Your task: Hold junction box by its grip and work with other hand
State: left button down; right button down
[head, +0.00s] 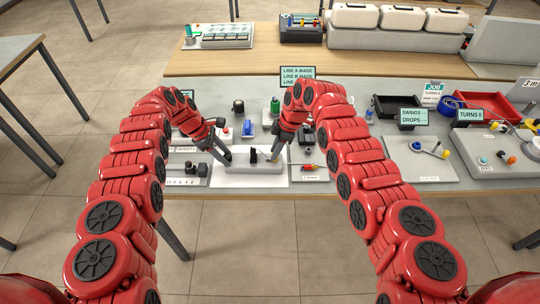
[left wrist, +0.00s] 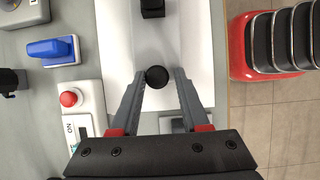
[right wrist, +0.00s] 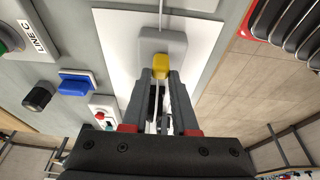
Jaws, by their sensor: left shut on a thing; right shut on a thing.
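The grey junction box (head: 252,167) lies on a white mat (head: 280,181) near the table's front edge. My left gripper (head: 228,160) is shut on the round black grip knob (left wrist: 157,77) at the box's left end. A black block (left wrist: 152,8) stands further along the box. My right gripper (head: 277,157) is at the box's right end. In the right wrist view the fingers (right wrist: 161,76) are shut at a yellow piece (right wrist: 161,62) on the grey box. A thin pale cable (right wrist: 162,14) runs away from that end. The fingers hide part of the yellow piece.
Behind the box are a blue switch (left wrist: 50,48) and a red button (left wrist: 69,98). A screwdriver-like tool with a red handle (head: 307,167) lies right of the box. Panels, a red tray (head: 490,104) and small signs (head: 414,117) fill the right side.

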jog(key=shift+s+d+f, duration=0.1)
jog(key=shift+d+f, duration=0.15)
jog(key=shift+d, duration=0.65)
dwell(0.3)
jog(key=c, duration=0.6)
grip_release()
jog(key=shift+r, duration=0.1)
jog(key=shift+d+r, duration=0.15)
jog(key=shift+r, duration=0.35)
jog(key=v, duration=1.1)
jog(key=shift+s+r, duration=0.3)
jog(key=shift+s, duration=0.1)
